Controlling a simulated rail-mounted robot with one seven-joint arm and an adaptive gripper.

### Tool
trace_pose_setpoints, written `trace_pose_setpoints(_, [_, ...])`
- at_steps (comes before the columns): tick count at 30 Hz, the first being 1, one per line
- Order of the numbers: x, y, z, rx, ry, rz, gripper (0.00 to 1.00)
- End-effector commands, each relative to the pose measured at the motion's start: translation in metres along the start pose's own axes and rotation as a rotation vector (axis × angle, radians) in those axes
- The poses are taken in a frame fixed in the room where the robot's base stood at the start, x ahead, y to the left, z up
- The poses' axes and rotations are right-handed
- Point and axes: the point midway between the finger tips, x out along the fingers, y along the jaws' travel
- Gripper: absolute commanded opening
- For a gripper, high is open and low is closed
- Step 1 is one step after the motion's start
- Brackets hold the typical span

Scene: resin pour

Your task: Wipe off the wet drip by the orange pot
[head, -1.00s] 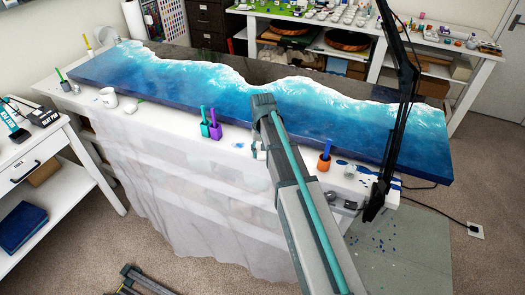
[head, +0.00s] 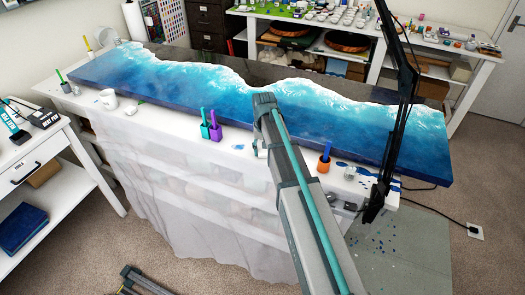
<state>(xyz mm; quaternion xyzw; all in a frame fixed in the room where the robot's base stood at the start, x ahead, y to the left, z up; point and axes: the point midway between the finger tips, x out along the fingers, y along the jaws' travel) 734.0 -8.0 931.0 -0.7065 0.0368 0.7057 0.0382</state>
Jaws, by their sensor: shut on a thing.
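The orange pot (head: 323,168) stands near the front edge of the white-covered table, with a blue handle (head: 327,151) sticking up out of it. Dark blue marks (head: 342,164) lie on the table just right of and behind the pot; which of them is the wet drip I cannot tell. My arm rises from the bottom of the view to a bend over the front of the blue panel, left of the pot. The arm covers the table just left of the pot.
The long blue-and-white resin panel (head: 200,85) fills most of the table. A teal cup (head: 205,131) and a purple cup (head: 215,133) stand left of my arm, and a white mug (head: 108,97) farther left. A black stand arm (head: 395,130) rises right of the pot.

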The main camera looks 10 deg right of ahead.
Motion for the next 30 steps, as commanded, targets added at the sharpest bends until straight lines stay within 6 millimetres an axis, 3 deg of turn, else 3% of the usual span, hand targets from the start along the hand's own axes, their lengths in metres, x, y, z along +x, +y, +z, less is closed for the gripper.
trace_pose_setpoints(30, [0.005, 0.01, -0.016, 0.001, 0.001, 0.002, 0.19])
